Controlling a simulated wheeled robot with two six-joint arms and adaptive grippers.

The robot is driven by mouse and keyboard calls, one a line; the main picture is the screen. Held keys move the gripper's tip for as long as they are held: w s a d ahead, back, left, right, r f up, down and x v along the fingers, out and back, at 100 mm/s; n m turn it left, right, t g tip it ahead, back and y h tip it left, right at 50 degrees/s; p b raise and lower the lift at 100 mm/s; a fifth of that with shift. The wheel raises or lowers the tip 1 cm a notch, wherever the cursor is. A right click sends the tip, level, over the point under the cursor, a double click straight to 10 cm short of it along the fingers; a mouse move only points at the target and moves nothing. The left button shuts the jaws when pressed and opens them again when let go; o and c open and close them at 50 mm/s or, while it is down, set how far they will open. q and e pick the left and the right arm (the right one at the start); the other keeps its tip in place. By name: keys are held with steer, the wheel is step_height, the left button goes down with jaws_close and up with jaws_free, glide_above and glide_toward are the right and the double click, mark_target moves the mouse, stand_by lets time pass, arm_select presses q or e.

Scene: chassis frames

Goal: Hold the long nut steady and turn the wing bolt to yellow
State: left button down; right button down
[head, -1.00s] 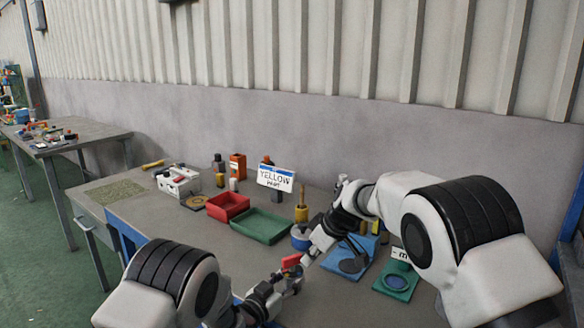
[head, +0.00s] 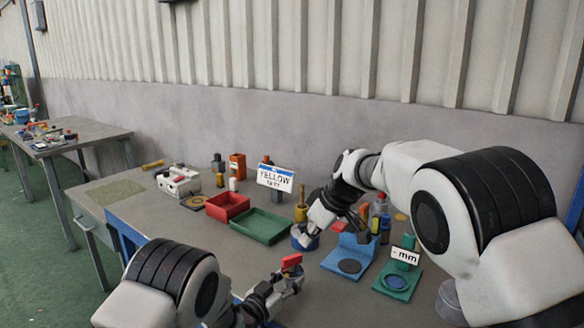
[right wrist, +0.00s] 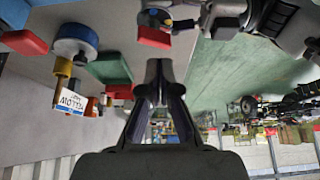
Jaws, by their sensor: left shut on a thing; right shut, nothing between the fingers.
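My left gripper (head: 290,284) is shut near the table's front, on what seems to be the long nut, which its fingers largely hide. The red wing bolt (head: 291,261) stands out above those fingers. It also shows in the right wrist view as a red block (right wrist: 153,38). My right gripper (head: 305,240) is shut and empty, behind and above the wing bolt and apart from it, in front of the blue round holder (head: 298,231). Its closed fingers (right wrist: 160,72) show in the right wrist view. A sign (head: 275,179) reads YELLOW, with a smaller unclear line below.
A red tray (head: 227,207) and a green tray (head: 262,227) lie behind the grippers. A blue stand (head: 338,263) and a green stand with a "mm" label (head: 398,284) are at the right. Bare table lies left of the left gripper.

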mark_target(292, 261)
step_height(292, 261, down, 7)
steer(key=shift+s, duration=0.2)
stand_by(0.3)
steer(key=shift+w+a+r, duration=0.1)
steer(key=shift+w+a, duration=0.35)
steer(key=shift+w, duration=0.05)
stand_by(0.8)
steer(key=shift+w+d, duration=0.15)
stand_by(0.4)
steer(key=shift+w+d, duration=0.2)
steer(key=shift+w, duration=0.05)
steer(key=shift+w+d, duration=0.1)
steer(key=shift+w, duration=0.15)
stand_by(0.3)
